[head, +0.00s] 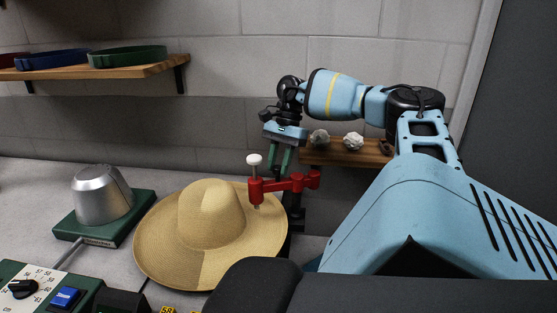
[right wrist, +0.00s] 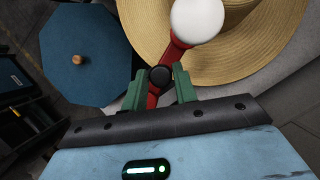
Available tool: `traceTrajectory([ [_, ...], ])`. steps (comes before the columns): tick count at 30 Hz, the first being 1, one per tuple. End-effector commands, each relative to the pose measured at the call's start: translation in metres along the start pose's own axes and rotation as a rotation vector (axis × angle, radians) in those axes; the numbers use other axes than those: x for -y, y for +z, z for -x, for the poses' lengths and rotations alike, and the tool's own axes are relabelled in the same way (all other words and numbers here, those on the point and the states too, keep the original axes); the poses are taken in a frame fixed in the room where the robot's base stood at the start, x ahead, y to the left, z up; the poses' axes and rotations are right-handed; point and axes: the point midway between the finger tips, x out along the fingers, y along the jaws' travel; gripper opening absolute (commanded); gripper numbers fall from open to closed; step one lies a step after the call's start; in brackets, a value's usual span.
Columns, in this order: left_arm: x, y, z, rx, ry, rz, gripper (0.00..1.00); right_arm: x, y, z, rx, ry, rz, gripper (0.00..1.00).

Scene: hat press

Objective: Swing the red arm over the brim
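The red arm (head: 285,185) reaches left over the right side of the straw hat's brim (head: 160,245). Its upright screw with a white knob (head: 254,160) stands above the brim; I cannot tell whether its lower end touches. My right gripper (head: 281,158) is at the red arm from behind and above. In the right wrist view, its green fingers (right wrist: 161,90) stand apart on either side of the red arm (right wrist: 174,52) and a round black knob (right wrist: 160,76). Whether they press on it is not clear. The white knob (right wrist: 197,18) hides part of the brim (right wrist: 245,50). My left gripper is out of view.
A silver hat block (head: 100,195) on a green base (head: 122,228) stands left of the hat. A control panel (head: 45,290) is at front left. A shelf (head: 130,68) with coloured bands hangs at upper left. A wooden ledge (head: 345,155) holds two pale lumps behind my right arm.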

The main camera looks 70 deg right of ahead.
Motion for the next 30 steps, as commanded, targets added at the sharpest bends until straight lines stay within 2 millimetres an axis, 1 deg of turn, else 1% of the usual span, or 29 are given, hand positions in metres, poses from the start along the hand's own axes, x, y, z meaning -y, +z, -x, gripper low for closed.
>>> traceTrajectory([
  [8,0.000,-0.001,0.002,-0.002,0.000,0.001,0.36,0.000,0.000,0.000,0.000,-0.001,0.000,0.33],
  [13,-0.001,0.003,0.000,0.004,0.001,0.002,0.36,0.001,-0.001,0.006,-0.002,-0.002,-0.001,0.33],
  [18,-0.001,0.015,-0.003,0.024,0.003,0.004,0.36,0.001,-0.002,0.025,-0.001,-0.001,-0.002,0.33],
  [24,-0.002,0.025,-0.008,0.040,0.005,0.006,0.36,0.001,-0.001,0.044,-0.001,0.001,-0.002,0.33],
  [30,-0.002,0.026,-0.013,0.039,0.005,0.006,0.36,0.000,-0.002,0.061,-0.004,0.003,-0.003,0.33],
])
